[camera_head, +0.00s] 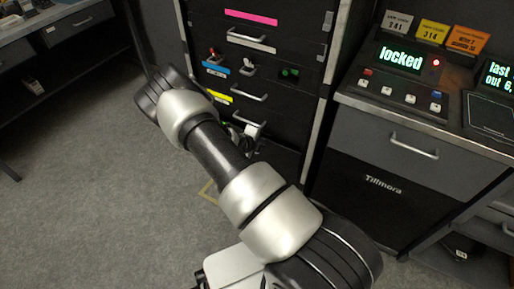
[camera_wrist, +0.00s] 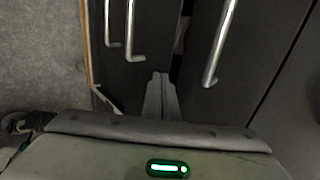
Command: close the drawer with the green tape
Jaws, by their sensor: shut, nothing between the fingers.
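A black drawer cabinet (camera_head: 302,107) stands behind my arm in the head view. Its fronts carry pink (camera_head: 250,17), white (camera_head: 251,43), blue (camera_head: 215,68) and yellow (camera_head: 217,95) strips. I see no green tape strip; my arm hides part of the lower fronts. In the wrist view my gripper (camera_wrist: 161,76) is shut and empty, its fingertips close to dark drawer fronts. A bar handle (camera_wrist: 131,32) is left of the fingers and another handle (camera_wrist: 220,45) is to the right. A dark gap (camera_wrist: 180,42) runs between two fronts; I cannot tell which drawer it belongs to.
Small green items (camera_head: 289,73) show on the cabinet front. A console (camera_head: 400,95) reading "locked" stands on a grey drawer unit (camera_head: 395,145) at right. A desk (camera_head: 62,20) is at the upper left. Grey carpet (camera_head: 90,170) at left is clear.

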